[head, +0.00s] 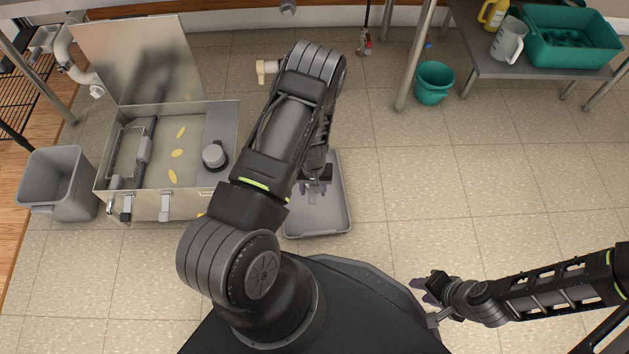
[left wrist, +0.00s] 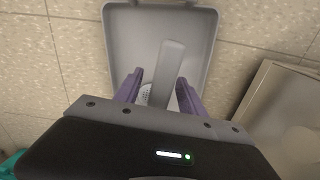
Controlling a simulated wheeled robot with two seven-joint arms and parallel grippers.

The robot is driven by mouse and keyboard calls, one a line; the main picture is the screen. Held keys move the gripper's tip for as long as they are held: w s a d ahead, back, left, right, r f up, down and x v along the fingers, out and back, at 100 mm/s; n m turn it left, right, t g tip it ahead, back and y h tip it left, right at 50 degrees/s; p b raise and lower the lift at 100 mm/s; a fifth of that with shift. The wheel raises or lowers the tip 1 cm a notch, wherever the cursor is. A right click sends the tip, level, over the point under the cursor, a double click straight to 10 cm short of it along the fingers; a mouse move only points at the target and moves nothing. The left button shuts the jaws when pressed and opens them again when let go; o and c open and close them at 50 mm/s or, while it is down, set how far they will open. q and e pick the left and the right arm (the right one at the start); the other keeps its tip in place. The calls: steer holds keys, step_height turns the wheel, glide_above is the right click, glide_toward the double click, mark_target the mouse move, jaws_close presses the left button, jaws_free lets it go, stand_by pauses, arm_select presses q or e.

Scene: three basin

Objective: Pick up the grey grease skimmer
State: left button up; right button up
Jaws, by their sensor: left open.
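The grey grease skimmer lies in a shallow grey tray (head: 337,222). In the left wrist view its flat grey handle (left wrist: 173,62) slants up toward the far part of the tray, and part of its perforated head shows low between the fingers. My left gripper (head: 314,187) is over the tray, pointing down. In the left wrist view its purple fingers (left wrist: 162,90) are open, one on each side of the skimmer, with gaps to the handle. In the head view my arm and gripper hide the skimmer. My right gripper (head: 424,290) is at the lower right, fingers apart and empty, far from the tray.
An open metal grease trap (head: 168,207) with yellow pieces inside stands at the left, beside a grey bin (head: 60,182). A teal bucket (head: 433,83) stands near a metal table (head: 480,62) holding a teal basin (head: 568,38) and a jug. Tiled floor right of the tray is clear.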

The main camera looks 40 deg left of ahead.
stand_by(0.4)
arm_select(q)
jaws_close()
stand_by(0.4)
